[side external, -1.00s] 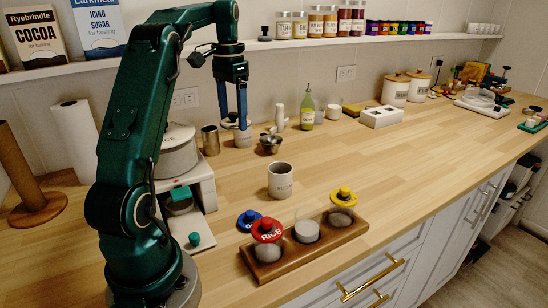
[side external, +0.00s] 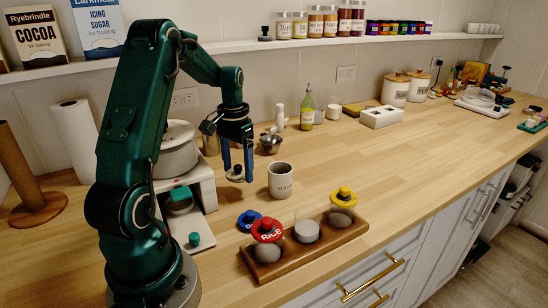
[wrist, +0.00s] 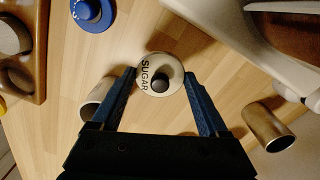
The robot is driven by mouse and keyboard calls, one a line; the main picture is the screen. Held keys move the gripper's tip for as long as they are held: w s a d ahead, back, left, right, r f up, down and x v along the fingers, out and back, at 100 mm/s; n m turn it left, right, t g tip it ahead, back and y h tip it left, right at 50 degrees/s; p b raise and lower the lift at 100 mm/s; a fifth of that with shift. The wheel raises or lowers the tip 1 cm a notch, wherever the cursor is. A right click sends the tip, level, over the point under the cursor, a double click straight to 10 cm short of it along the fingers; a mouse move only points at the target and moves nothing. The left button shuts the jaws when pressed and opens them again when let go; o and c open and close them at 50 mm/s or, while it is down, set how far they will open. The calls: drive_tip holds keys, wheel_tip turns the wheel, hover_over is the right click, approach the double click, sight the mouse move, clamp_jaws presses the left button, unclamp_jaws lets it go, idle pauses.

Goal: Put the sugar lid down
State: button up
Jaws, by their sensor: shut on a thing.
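The sugar lid is a round cream disc with a black knob and the word SUGAR, seen in the wrist view (wrist: 147,84). My gripper (wrist: 160,76) is shut on it, with a blue finger at each side of its rim. In the side view my gripper (side external: 237,176) points down and holds the lid (side external: 233,178) low over the counter (side external: 340,150), left of a grey canister (side external: 281,184). I cannot tell whether the lid touches the wood. The canister stands upright with its dark top open and its lettering blurred.
A wooden tray (side external: 290,263) holds jars and red and yellow lids at the front. A blue lid (side external: 249,220) lies behind it. A white appliance (side external: 203,187) stands to the left. A steel cup (wrist: 270,128) shows in the wrist view.

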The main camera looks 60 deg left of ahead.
sight(238, 173)
drive_tip(key=shift+f, duration=2.2)
drive_tip(key=shift+f, duration=0.1)
drive_tip(key=o, duration=1.2)
